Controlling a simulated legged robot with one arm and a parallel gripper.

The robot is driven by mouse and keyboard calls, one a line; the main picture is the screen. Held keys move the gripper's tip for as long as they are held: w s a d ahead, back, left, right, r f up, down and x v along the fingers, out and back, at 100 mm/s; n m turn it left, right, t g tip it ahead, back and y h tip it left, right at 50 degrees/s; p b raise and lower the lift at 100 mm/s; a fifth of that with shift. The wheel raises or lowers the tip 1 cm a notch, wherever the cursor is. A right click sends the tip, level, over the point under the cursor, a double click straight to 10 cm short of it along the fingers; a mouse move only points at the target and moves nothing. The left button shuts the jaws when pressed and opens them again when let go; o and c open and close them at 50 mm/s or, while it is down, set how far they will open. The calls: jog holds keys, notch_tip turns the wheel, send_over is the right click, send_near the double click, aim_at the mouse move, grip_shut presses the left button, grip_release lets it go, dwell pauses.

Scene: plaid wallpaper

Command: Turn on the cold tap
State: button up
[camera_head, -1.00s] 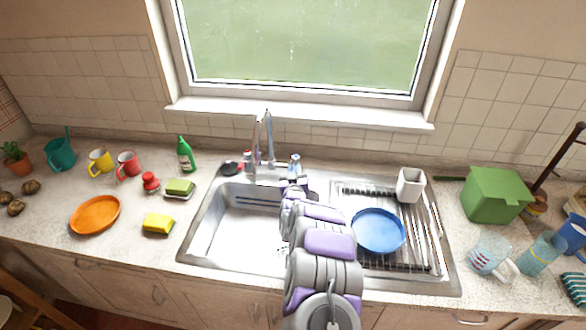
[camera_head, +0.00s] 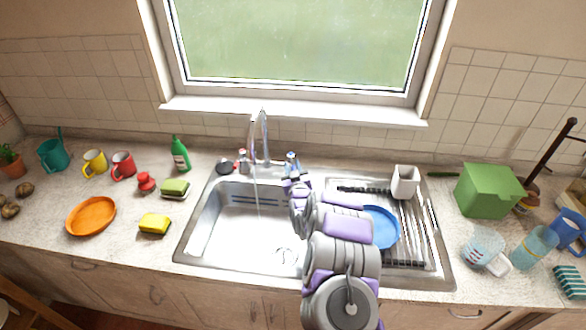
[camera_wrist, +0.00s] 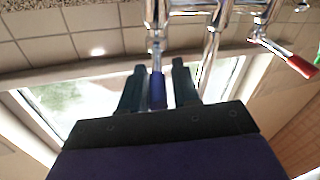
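The chrome faucet (camera_head: 262,135) stands behind the sink, and a thin stream of water (camera_head: 257,195) falls from its spout into the left basin. The cold tap with the blue handle (camera_wrist: 157,90) is right of the spout in the head view (camera_head: 291,156). My gripper (camera_wrist: 158,82) has its two dark fingers apart, one on each side of the blue handle, with a narrow gap on the right side. In the head view my gripper (camera_head: 292,178) is just in front of this tap. The red handle (camera_wrist: 301,66) of the other tap is off to the right in the wrist view.
The sink (camera_head: 222,238) has a drying rack on its right with a blue plate (camera_head: 382,228) and a white cup (camera_head: 405,182). A green bottle (camera_head: 180,154) and sponges stand left. A green box (camera_head: 488,191) stands right. The windowsill (camera_head: 300,111) is behind the faucet.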

jog(key=shift+o, duration=0.9)
jog(key=shift+d, duration=0.1)
jog(key=shift+s+d, duration=0.2)
jog(key=shift+s, duration=0.35)
jog(key=p+v, duration=0.2)
jog(key=v, duration=1.4)
jog(key=shift+a+f, duration=0.1)
jog(key=shift+a, duration=0.05)
